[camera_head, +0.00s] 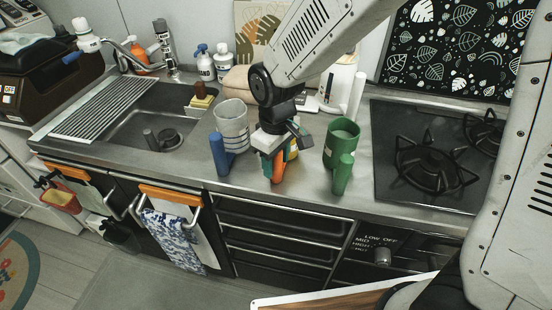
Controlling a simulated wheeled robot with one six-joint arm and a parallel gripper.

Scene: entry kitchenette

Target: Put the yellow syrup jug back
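A jug with an orange handle (277,168) stands on the counter in the middle of the view. A small strip of yellow body (293,148) shows just beside my gripper, and the rest of this jug is hidden behind it. My gripper (271,150) points down right at the top of the orange handle. Its fingers overlap the handle in the picture, and I cannot tell whether they are closed on it. A pale translucent jug with a blue handle (232,122) stands to the left. A green jug (342,140) with a green handle stands to the right.
A sink (150,127) with a drying rack (100,108) lies to the left. A gas stove (430,160) lies to the right. Bottles (204,62) and a white container (340,82) stand along the back wall. Drawers (280,245) are below the counter edge.

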